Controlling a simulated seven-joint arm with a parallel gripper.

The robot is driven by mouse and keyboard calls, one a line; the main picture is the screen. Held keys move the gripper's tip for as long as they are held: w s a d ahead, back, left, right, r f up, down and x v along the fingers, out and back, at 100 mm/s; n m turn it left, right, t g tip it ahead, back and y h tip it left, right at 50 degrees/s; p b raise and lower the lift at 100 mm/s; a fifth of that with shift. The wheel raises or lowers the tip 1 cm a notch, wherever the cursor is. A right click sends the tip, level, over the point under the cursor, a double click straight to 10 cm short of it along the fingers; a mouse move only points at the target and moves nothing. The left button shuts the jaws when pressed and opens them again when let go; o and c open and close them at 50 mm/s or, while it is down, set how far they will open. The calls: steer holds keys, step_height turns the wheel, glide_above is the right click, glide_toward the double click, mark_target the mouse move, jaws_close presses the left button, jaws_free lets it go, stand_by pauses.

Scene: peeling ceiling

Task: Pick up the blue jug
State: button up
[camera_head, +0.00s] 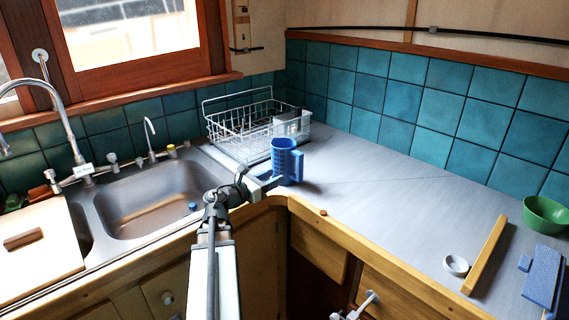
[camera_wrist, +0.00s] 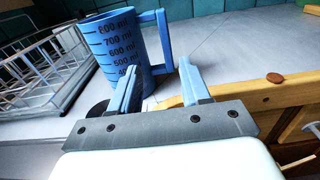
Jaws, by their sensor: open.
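The blue jug (camera_head: 285,158) stands upright on the grey counter near the corner, just in front of the dish rack. In the wrist view the jug (camera_wrist: 118,45) shows dark volume marks, and its handle (camera_wrist: 163,40) points right. My gripper (camera_head: 272,182) is at the near left side of the jug, low by the counter's front edge. In the wrist view my gripper (camera_wrist: 159,65) is open, its two blue fingers apart. The handle appears ahead of the gap between the fingers. I cannot tell whether a finger touches the jug.
A white wire dish rack (camera_head: 258,128) stands behind the jug. The sink (camera_head: 150,200) lies left. At the right are a green bowl (camera_head: 545,214), a wooden bar (camera_head: 485,255), a white ring-shaped item (camera_head: 456,265) and a blue board (camera_head: 543,277). The counter's middle is mostly clear.

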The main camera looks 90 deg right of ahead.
mark_target(297, 166)
steer(key=x, duration=0.7)
steer(key=shift+s+d, duration=0.1)
steer(key=shift+s, duration=0.4)
steer(key=x, duration=0.6)
steer(key=shift+s+r, duration=0.2)
steer(key=shift+s, duration=0.1)
jaws_close()
stand_by(0.8)
